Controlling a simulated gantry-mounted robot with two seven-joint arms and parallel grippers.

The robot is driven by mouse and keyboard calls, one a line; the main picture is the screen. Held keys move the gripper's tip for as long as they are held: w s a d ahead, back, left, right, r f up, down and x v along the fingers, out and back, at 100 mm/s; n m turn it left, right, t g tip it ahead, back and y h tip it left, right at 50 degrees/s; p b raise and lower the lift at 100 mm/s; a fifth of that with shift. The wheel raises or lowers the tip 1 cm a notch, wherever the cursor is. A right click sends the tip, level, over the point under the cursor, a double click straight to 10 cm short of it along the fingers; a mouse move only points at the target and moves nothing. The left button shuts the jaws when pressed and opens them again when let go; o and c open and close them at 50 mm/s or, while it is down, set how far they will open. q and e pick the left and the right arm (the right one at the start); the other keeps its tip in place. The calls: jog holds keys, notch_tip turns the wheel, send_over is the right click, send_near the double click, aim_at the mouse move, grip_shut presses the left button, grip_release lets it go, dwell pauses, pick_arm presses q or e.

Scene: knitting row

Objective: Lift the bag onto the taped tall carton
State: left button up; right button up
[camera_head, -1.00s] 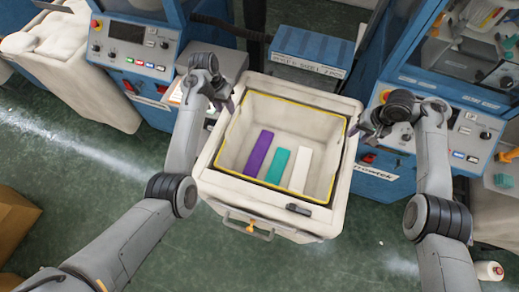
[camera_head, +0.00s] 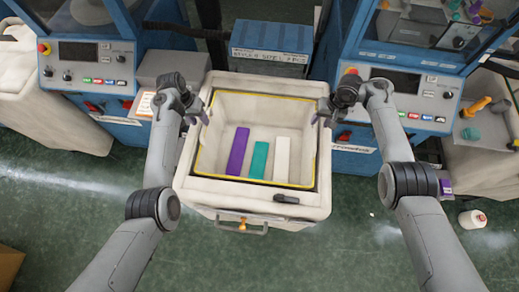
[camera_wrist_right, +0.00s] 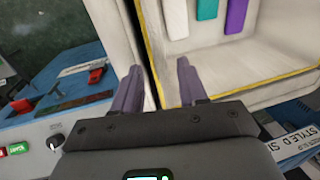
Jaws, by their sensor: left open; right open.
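A cream, open-top container (camera_head: 305,207) stands in the middle, its inner opening edged in yellow. Purple, teal and white strips show inside it. I cannot tell whether its yellow-edged inner part is the bag. My left gripper (camera_head: 196,112) is open at the container's left rim. My right gripper (camera_head: 326,112) is open at the right rim. In the right wrist view, the open fingers of my right gripper (camera_wrist_right: 158,88) straddle the container's rim in the picture; contact is unclear. Part of a brown carton (camera_head: 8,265) shows at the lower left; its tape is not visible.
Blue machines with control panels (camera_head: 92,62) stand behind, on both sides. A blue labelled box (camera_head: 270,45) sits behind the container. A white bottle (camera_head: 472,219) stands on the floor at the right. Green floor (camera_head: 300,262) is clear in front.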

aim_at(204, 126)
pick_arm(q)
jog(key=shift+d+f, duration=0.25)
jog(key=shift+f, duration=1.05)
jog(key=shift+d+f, duration=0.25)
jog(key=shift+f, duration=1)
pick_arm(e)
jog(key=shift+a+f, duration=0.25)
jog(key=shift+f, duration=1.05)
jog(key=shift+a+f, duration=0.25)
jog(key=shift+f, duration=1)
pick_arm(q)
grip_shut()
pick_arm(e)
grip_shut()
jog(key=shift+w, duration=0.1)
